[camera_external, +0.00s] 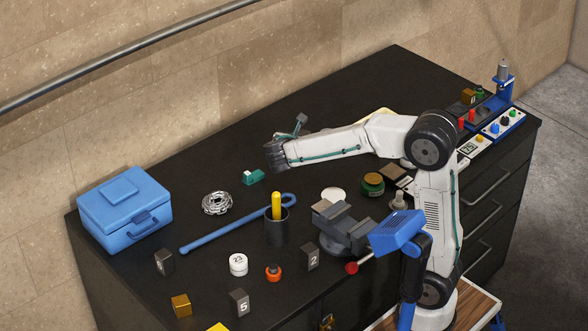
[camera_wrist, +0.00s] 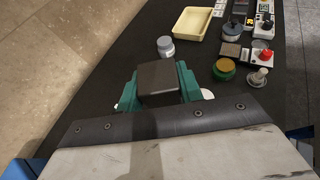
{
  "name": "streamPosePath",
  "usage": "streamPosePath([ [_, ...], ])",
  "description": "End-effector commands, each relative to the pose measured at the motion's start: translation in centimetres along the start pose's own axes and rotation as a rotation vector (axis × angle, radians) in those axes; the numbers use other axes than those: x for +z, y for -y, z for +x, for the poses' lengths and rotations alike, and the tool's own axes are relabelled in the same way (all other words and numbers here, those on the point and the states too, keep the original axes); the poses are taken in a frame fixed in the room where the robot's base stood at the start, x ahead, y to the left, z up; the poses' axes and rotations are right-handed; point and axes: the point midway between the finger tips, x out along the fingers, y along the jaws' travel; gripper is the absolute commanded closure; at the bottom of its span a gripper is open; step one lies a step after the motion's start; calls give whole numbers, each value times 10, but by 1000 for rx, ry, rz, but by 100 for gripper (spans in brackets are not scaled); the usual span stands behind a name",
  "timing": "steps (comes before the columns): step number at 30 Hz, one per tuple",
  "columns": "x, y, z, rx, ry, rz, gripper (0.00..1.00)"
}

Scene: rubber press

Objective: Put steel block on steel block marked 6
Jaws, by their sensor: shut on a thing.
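My gripper (camera_wrist: 160,90) has teal fingers shut on a dark steel block (camera_wrist: 159,75), seen in the wrist view. In the external view the arm reaches left over the table; the fingers and held block are not clearly made out there. A dark block with a small white mark (camera_external: 164,261), probably the 6, stands at the front left of the table, well away from the arm's end. Similar blocks marked 5 (camera_external: 240,303) and 2 (camera_external: 311,257) stand to its right.
A blue toolbox (camera_external: 125,212) stands at the far left. A blue wrench (camera_external: 215,232), a black cup (camera_external: 277,228), a white weight (camera_external: 238,264), a brass block (camera_external: 181,305) and a vise (camera_external: 345,225) lie around.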

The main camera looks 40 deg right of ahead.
Motion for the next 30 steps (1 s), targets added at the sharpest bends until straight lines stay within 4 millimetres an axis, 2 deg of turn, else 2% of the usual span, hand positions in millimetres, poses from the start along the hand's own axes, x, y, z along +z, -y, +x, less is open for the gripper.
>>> streamPosePath([
  [1, -7, -18, -20, 70, 1, -26, 100],
  [6, -34, -67, -81, 277, -3, -111, 100],
  [9, -50, -90, -120, 396, -5, -162, 100],
  [15, -85, -123, -202, 624, -7, -261, 100],
  [21, -112, -137, -265, 788, -7, -335, 100],
  [24, -121, -140, -288, 845, -7, -361, 100],
  [30, -134, -142, -318, 921, -6, -396, 100],
])
